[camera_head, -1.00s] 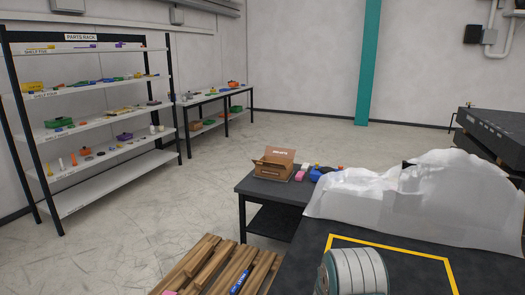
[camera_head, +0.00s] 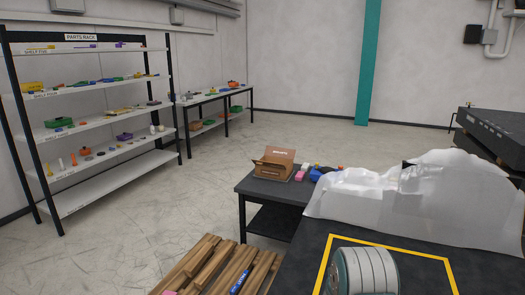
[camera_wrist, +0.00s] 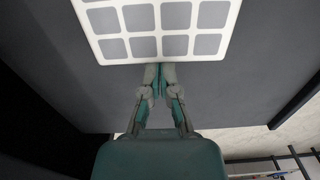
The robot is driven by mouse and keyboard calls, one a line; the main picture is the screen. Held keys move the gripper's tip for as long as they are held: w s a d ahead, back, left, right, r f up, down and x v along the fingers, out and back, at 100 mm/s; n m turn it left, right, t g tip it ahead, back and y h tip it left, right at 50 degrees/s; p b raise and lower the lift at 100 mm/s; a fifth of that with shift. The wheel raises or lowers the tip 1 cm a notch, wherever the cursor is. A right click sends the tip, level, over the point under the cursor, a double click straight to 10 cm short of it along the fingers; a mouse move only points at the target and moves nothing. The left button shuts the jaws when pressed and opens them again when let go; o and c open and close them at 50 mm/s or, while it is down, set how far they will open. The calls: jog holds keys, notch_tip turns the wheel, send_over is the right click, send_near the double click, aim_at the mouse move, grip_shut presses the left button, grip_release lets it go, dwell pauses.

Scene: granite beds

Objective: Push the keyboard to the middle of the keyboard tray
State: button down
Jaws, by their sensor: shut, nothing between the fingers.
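The keyboard (camera_wrist: 158,32), white with large grey keys, shows in the wrist view, cut off by the top edge. My gripper (camera_wrist: 160,70) is shut and empty, with its fingertips at the middle of the keyboard's near edge. They look in contact with it or very close; I cannot tell which. The keyboard lies on a dark grey surface (camera_wrist: 238,95), seemingly the keyboard tray, whose edges show only in part. The keyboard is not visible in the head view.
In the head view, a yellow-bordered dark tabletop (camera_head: 425,275) lies in front, with a crumpled translucent sheet (camera_head: 420,205) behind. A cardboard box (camera_head: 273,164) sits on a dark table. A wooden pallet (camera_head: 215,265) lies lower left, and a parts rack (camera_head: 95,125) stands farther left.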

jog(key=shift+s+d, duration=0.25)
jog(key=shift+d, duration=0.2)
jog(key=shift+s+d, duration=0.2)
jog(key=shift+d, duration=0.25)
jog(key=shift+w+a, duration=0.1)
jog(key=shift+a, duration=0.1)
jog(key=shift+w+a, duration=0.1)
jog(key=shift+a, duration=0.05)
jog(key=shift+r, duration=0.1)
jog(key=shift+r, duration=2.45)
notch_tip(320, 180, up, 12)
jog(key=shift+f, duration=0.1)
